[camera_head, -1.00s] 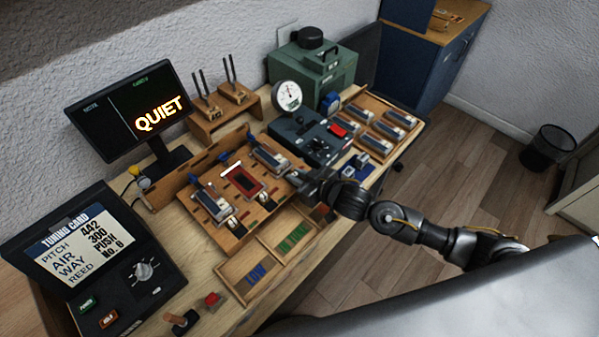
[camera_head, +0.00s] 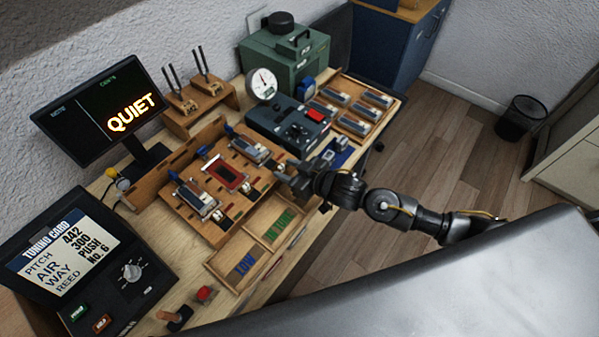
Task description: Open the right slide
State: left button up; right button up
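A slotted wooden board (camera_head: 213,222) lies on the bench and carries a grey left unit (camera_head: 195,198), a red-framed middle unit (camera_head: 226,174) and a grey right unit (camera_head: 250,149). Small metal and white parts sit at the near ends of the units. I cannot tell which small part is the right slide, or whether it is open. My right gripper (camera_head: 284,176) comes in from the right and is at the near right edge of the board, close to the right unit's near end. Its fingers are small and dark, and their gap is unclear. My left gripper is out of view.
A dark control box with a red button (camera_head: 314,115) and a dial gauge (camera_head: 263,84) stand behind my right gripper. A divided tray (camera_head: 226,266) lies in front of the board. A monitor (camera_head: 98,108) reads QUIET. A tuning card box (camera_head: 90,265) is at left.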

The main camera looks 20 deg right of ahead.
jog(key=b+v, duration=0.1)
jog(key=v, duration=0.9)
jog(key=shift+b, duration=0.4)
jog(key=shift+a, duration=0.1)
